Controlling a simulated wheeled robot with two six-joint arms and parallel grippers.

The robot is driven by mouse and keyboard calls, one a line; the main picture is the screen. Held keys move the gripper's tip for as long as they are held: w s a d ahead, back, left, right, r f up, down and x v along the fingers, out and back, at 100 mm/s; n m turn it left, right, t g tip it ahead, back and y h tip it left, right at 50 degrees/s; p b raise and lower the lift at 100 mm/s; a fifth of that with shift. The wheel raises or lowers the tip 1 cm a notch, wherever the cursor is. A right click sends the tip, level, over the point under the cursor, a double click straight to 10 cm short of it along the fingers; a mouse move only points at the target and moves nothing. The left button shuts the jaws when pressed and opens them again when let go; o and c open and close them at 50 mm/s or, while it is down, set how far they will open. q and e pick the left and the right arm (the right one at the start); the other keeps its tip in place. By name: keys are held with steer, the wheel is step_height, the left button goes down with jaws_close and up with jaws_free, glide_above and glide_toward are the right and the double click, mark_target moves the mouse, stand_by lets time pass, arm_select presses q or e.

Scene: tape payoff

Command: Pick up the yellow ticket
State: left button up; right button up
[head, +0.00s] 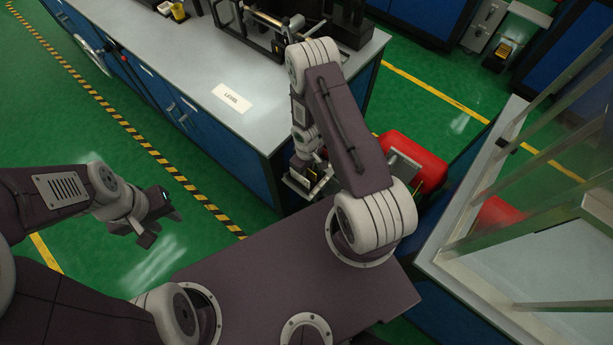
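I cannot pick out the yellow ticket with certainty. A small yellow patch (313,174) shows at my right gripper (310,184), too small to tell whether it is the ticket or whether it is held. My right gripper points down beside the near corner of the grey-topped bench, partly hidden by my own arm, so its fingers are unclear. My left gripper (160,226) is over the green floor at the left, with its fingers apart and nothing seen between them.
The blue bench (262,118) bears a white printed card (232,97), a yellow cup-like item (179,12) and dark equipment (284,30). A red rounded object (425,160) is beyond my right arm. A glass-walled bench (455,262) stands at right. Green floor is clear at left.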

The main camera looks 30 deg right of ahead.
steer(key=shift+r, duration=0.1)
jaws_close()
steer(key=shift+r+p, duration=0.1)
steer(key=shift+p, duration=0.2)
